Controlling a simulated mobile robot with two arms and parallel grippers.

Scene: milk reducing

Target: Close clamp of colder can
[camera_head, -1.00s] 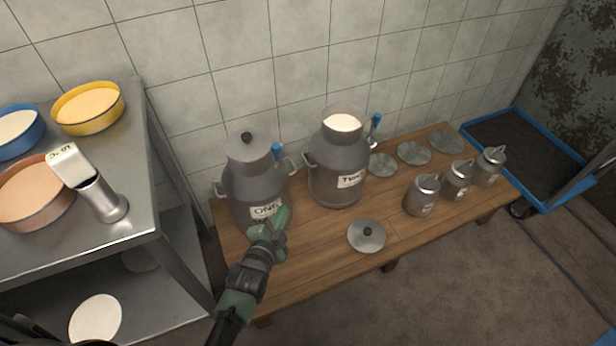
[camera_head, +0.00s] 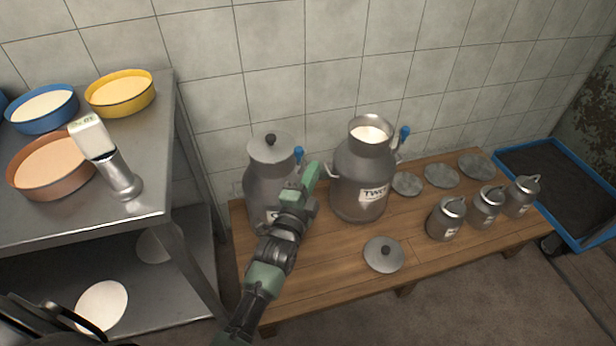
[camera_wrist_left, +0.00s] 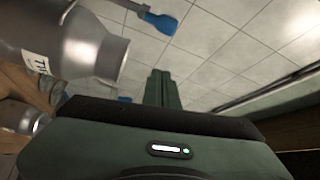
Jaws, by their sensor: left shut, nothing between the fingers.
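A grey metal can (camera_head: 262,190) stands at the left of the wooden bench with a lid (camera_head: 271,148) on top. Its label is mostly hidden by my left arm. Its blue-handled clamp (camera_head: 298,154) points up on the right side. A second can labelled TWO (camera_head: 362,178) is open, with white milk showing; its blue-handled clamp (camera_head: 404,133) sticks up at the right. It also shows in the left wrist view (camera_wrist_left: 75,45). My left gripper (camera_head: 309,172) is shut and empty, in front of the gap between the cans. Whether it touches the clamp is unclear. Which can is colder cannot be read.
A loose lid (camera_head: 384,254) lies at the bench's front. Several small cans (camera_head: 446,218) and flat lids (camera_head: 441,175) occupy the right. A steel table (camera_head: 150,190) at left holds bowls (camera_head: 120,93) and a handheld device (camera_head: 110,160). A blue-rimmed tray (camera_head: 540,222) stands far right.

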